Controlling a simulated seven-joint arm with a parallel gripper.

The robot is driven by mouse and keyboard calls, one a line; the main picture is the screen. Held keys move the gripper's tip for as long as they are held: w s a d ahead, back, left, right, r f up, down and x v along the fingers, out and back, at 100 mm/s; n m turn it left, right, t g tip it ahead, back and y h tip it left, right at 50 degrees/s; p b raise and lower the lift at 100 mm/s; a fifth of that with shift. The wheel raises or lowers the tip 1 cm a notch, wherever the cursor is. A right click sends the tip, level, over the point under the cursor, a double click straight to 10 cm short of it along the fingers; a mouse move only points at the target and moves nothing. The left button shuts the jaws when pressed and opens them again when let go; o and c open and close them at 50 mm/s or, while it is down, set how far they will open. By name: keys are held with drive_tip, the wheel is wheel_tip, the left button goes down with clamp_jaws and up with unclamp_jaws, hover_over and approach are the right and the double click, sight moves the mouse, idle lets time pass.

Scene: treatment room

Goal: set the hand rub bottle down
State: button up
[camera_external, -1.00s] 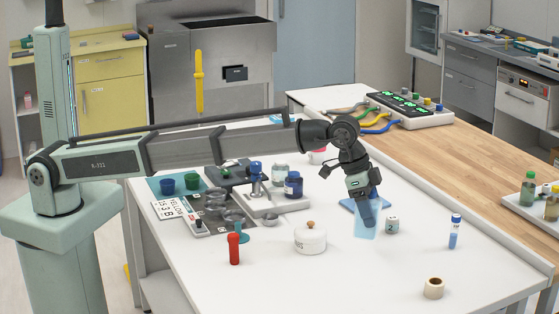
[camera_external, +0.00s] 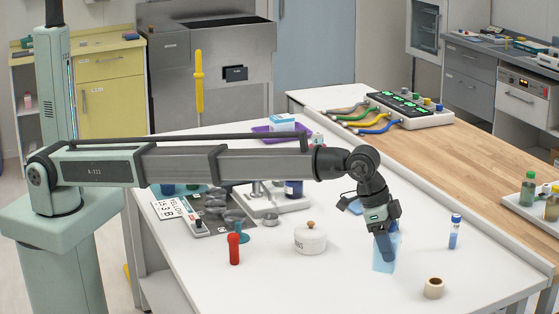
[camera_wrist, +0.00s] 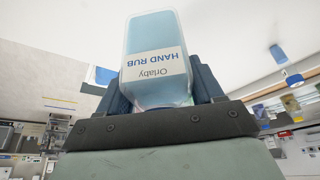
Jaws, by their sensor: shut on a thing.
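The hand rub bottle (camera_external: 384,264) is a clear, light-blue bottle held in my gripper (camera_external: 387,246) over the front right of the white table (camera_external: 345,285). My gripper is shut on it from above, and the dark fingers hide part of it. In the wrist view the bottle (camera_wrist: 152,35) sits between the two fingers (camera_wrist: 160,88), with its "Orlaby HAND RUB" label upside down. I cannot tell whether its base touches the table.
A tape roll (camera_external: 434,288) lies to the right front, and a blue-capped vial (camera_external: 455,232) stands right. A white lidded pot (camera_external: 310,238) and a red bottle (camera_external: 235,248) stand left. White table around the held bottle is clear.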

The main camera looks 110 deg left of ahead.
drive_tip(key=shift+f, duration=2.75)
drive_tip(key=shift+f, duration=0.1)
drive_tip(key=o, duration=1.4)
drive_tip(key=shift+c, duration=0.2)
drive_tip(key=v, duration=1.2)
